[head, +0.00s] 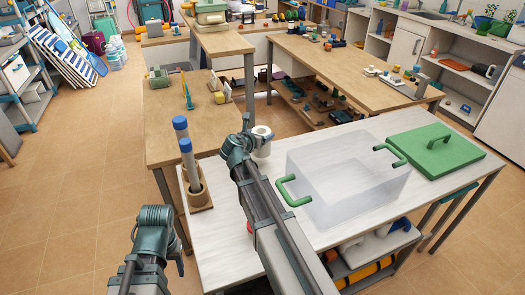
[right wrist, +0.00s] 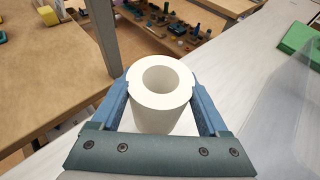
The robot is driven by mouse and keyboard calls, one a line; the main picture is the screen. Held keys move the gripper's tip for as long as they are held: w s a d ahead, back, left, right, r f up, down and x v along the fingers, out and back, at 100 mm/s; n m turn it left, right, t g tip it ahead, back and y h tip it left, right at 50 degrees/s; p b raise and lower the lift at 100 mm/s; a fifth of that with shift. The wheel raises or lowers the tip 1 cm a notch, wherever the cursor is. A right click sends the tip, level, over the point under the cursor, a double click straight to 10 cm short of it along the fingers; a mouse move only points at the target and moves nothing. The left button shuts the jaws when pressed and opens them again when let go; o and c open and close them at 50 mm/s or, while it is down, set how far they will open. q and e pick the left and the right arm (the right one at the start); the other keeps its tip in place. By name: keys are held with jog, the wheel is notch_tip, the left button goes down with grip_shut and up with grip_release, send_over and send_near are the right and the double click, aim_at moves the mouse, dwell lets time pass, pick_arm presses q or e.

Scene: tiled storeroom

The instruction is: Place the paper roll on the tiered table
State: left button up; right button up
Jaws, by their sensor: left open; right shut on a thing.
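The white paper roll (head: 262,146) is upright near the back edge of the white table (head: 228,240). In the right wrist view the roll (right wrist: 160,100) sits between both fingers of my right gripper (right wrist: 160,108), which is shut on it. The fingers and front of the palm hide its lower part, so I cannot tell whether it touches the tabletop. A wooden table with a raised tier (head: 222,42) stands behind and left of the roll; its lower top (head: 165,130) is partly bare. My left gripper (head: 176,258) is low at the left, empty and open, and mostly hidden.
A clear box (head: 340,185) with green handles and a green lid (head: 435,150) occupy the white table's right. A wooden holder (head: 197,194) with blue-capped tubes stands at its left edge. A green box (head: 158,78) and other small items sit on the lower wooden top.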

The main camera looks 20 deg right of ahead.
jog(key=shift+f, duration=0.2)
notch_tip(320, 180, down, 4)
jog(key=b, duration=0.3)
jog(key=shift+r, duration=0.15)
jog(key=shift+b, duration=0.35)
jog(key=shift+f, duration=0.25)
jog(key=o, duration=1.3)
jog(key=shift+r, duration=0.25)
jog(key=p+v, duration=0.4)
jog(key=v, duration=0.8)
jog(key=shift+p, duration=0.4)
